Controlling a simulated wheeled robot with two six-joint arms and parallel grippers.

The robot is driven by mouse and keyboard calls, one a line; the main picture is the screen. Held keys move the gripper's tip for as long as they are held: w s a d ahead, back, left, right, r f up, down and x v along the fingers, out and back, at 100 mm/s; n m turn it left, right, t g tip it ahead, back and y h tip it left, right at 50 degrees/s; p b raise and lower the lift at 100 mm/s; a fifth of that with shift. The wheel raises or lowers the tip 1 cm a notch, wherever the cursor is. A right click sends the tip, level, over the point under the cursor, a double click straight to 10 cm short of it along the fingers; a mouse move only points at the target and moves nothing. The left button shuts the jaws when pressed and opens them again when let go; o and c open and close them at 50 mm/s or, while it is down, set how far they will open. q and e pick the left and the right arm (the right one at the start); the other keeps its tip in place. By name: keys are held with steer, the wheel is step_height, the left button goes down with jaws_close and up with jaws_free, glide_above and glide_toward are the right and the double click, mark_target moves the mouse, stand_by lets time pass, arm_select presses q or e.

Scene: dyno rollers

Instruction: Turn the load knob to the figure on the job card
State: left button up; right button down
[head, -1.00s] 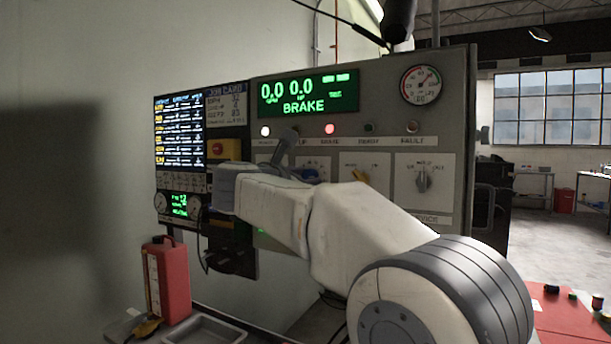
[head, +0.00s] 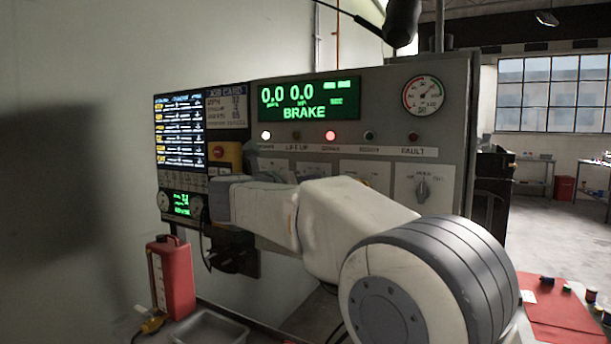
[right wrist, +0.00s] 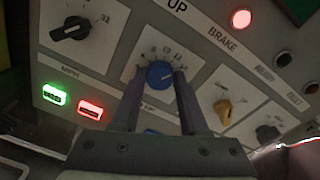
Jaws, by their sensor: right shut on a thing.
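In the right wrist view my right gripper (right wrist: 155,82) is shut on the blue knob (right wrist: 160,73), with one finger on each side of it. Small figures are printed around this knob on its white plate, too blurred to read surely. In the head view the blue knob and my right gripper are hidden behind my right arm. The job card (head: 226,108) is the dark panel at the top left of the console; its figures are too small to read surely. My left gripper is not in view.
A black knob (right wrist: 70,28), a yellow knob (right wrist: 222,108) and a grey knob (right wrist: 267,133) sit close by. The display (head: 308,100) reads 0.0, 0.0 and BRAKE, with the red brake lamp (head: 330,135) lit. A red canister (head: 172,278) stands at lower left.

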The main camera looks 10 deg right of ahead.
steer(key=shift+a+f+n+h+p, duration=0.1)
steer(key=shift+n+h+p, duration=0.15)
steer(key=shift+n+p, duration=3.85)
steer(key=shift+d+f+n+h+p, duration=0.1)
steer(key=shift+n+h+p, duration=0.2)
steer(key=shift+n+p, duration=3.8)
steer(key=shift+a+f+n+h+p, duration=0.1)
steer(key=shift+n+h+p, duration=0.15)
steer(key=shift+n+p, duration=3.85)
steer(key=shift+n+b, duration=0.8)
steer(key=shift+n, duration=0.2)
steer(key=shift+c, duration=2.2)
jaws_free()
